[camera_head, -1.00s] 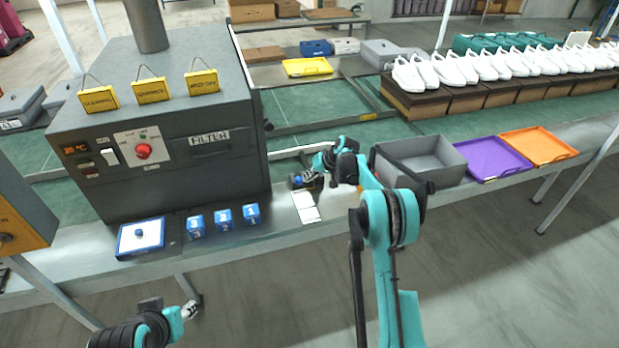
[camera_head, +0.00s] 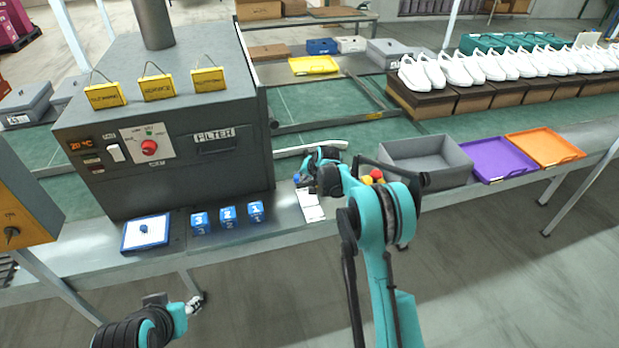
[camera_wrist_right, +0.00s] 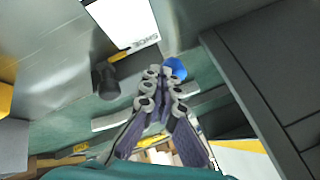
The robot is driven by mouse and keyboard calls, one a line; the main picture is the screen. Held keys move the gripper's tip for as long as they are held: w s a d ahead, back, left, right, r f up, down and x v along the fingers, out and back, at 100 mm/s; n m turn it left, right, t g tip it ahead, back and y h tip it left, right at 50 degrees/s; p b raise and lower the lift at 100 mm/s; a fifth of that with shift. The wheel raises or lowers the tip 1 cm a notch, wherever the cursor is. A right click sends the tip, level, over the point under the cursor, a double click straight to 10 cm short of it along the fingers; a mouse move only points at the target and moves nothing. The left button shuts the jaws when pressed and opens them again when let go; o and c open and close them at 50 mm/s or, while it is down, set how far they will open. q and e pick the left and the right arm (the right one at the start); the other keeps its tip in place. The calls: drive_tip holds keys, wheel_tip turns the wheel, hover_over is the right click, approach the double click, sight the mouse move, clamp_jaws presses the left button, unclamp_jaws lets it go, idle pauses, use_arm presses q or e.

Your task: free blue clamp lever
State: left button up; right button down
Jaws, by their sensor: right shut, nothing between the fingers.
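The blue clamp lever (camera_wrist_right: 174,68) shows in the right wrist view as a rounded blue piece just beyond and to the right of my fingertips. My right gripper (camera_wrist_right: 160,76) is shut and empty, with its tips close to the lever; I cannot tell whether they touch. In the head view, my right gripper (camera_head: 304,183) is at the bench by the white label cards (camera_head: 311,206), and the arm hides most of the clamp. A black knob-like part (camera_wrist_right: 106,80) stands left of the fingers in the wrist view. My left gripper (camera_head: 194,304) is low, in front of the bench, its jaws too small to judge.
The grey machine (camera_head: 165,150) stands left of the right gripper. Numbered blue cubes (camera_head: 228,217) and a blue-edged white pad (camera_head: 146,232) lie before it. A grey bin (camera_head: 425,160), purple tray (camera_head: 495,160) and orange tray (camera_head: 545,147) stand to the right.

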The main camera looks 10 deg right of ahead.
drive_tip(key=w+a+m+h, duration=0.1)
drive_tip(key=w+a, duration=0.2)
drive_tip(key=a, duration=0.2)
drive_tip(key=shift+a+m, duration=0.15)
drive_tip(key=shift+m, duration=0.25)
idle(0.7)
